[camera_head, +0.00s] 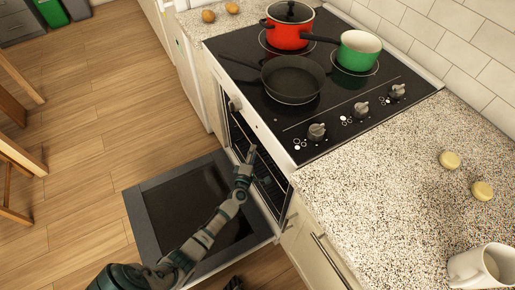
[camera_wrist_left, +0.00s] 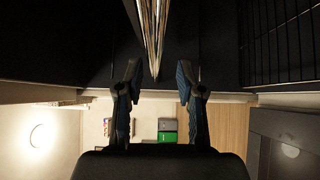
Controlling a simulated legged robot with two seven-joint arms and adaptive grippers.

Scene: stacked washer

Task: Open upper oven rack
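The oven (camera_head: 236,104) stands under the cooktop with its door (camera_head: 160,210) folded down flat. Dark wire racks (camera_head: 268,185) show inside its opening. My left arm reaches over the door, and my left gripper (camera_head: 250,155) is at the opening, by the racks. In the left wrist view my left gripper (camera_wrist_left: 158,70) has its two fingers apart. A rack seen edge-on (camera_wrist_left: 153,35) comes down between the fingertips, with a visible gap on each side. Other rack wires (camera_wrist_left: 280,40) show at the right. A small dark ridged part at the head view's bottom edge may be my right gripper.
A dark pan (camera_head: 292,80), a red pot (camera_head: 287,30) and a green pot (camera_head: 358,50) stand on the cooktop (camera_head: 330,110). A mug (camera_head: 468,268) stands on the speckled counter (camera_head: 390,200). Wooden chair legs (camera_head: 20,155) are at the left. The floor between is clear.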

